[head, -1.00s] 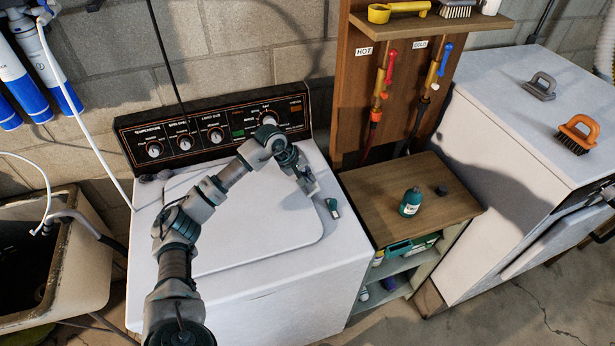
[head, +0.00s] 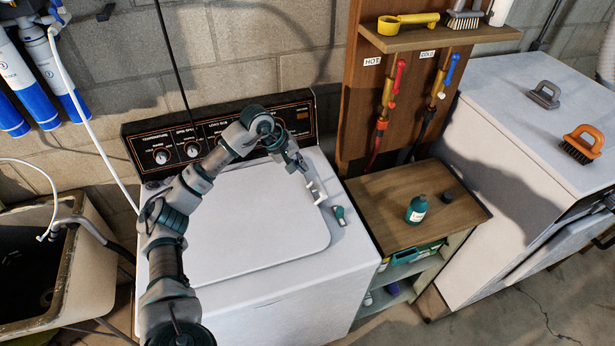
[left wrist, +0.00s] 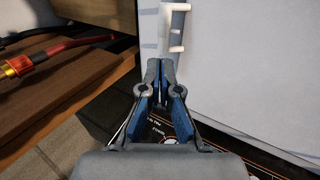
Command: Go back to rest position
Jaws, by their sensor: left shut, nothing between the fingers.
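My left arm reaches in from the left over the washer (head: 340,255). In the left wrist view the shut fingers (left wrist: 160,68) point toward a white bracket-shaped handle. My right gripper is not in view.
The control panel (head: 190,145) is behind the arm. A green bottle (head: 416,209) and dark cap (head: 446,197) stand on the wooden cabinet (head: 390,195). A sink (head: 95,255) is at left.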

